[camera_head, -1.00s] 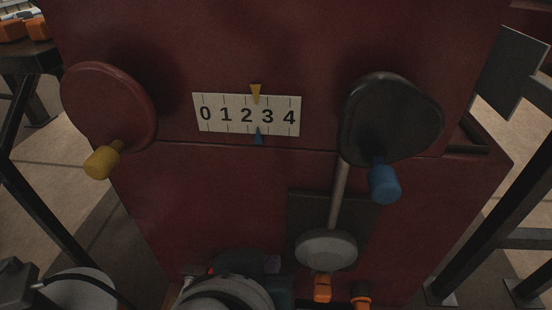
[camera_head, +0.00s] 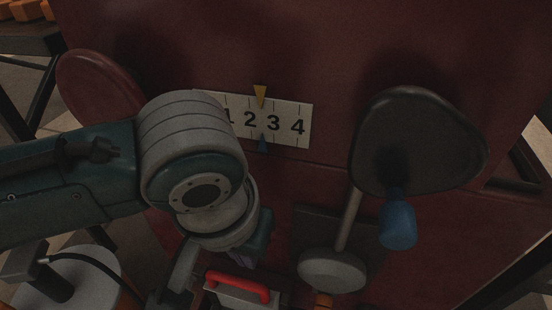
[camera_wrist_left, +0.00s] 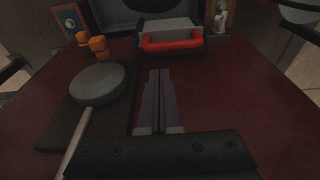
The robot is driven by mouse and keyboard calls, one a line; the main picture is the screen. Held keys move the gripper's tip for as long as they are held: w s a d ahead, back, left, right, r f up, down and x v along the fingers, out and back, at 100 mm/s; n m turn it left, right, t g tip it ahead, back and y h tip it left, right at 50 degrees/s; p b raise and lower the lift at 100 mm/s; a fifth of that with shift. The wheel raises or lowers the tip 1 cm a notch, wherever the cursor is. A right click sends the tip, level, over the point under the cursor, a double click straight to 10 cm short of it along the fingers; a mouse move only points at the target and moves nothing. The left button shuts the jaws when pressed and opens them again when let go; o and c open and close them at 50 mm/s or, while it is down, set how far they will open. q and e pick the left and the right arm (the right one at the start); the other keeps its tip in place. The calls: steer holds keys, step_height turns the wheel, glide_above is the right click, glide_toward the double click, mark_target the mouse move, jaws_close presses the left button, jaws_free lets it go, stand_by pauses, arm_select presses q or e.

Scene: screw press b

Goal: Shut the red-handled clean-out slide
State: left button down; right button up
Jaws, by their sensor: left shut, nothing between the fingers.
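The clean-out slide has a red bar handle (camera_head: 242,284) on a pale grey block, low on the dark red press in the head view. In the left wrist view the red handle (camera_wrist_left: 172,43) lies across the front of the grey slide body (camera_wrist_left: 170,27), which stands out from the press face. My left gripper (camera_wrist_left: 160,74) is shut and empty, its purple fingers together. It points toward the handle with a gap between. In the head view my left gripper (camera_head: 247,262) is partly hidden by its own wrist, just above the handle. My right gripper is not in view.
A round grey knob on a lever (camera_head: 332,271) hangs right of the slide, with orange pieces (camera_wrist_left: 95,46) beyond it.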

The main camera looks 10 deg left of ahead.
mark_target(251, 282)
arm_select(q)
steer(key=f+b, duration=0.2)
steer(key=f, duration=0.1)
steer(key=f+b, duration=0.1)
steer(key=f, duration=0.1)
steer(key=shift+s+f, duration=0.1)
steer(key=shift+s, duration=0.15)
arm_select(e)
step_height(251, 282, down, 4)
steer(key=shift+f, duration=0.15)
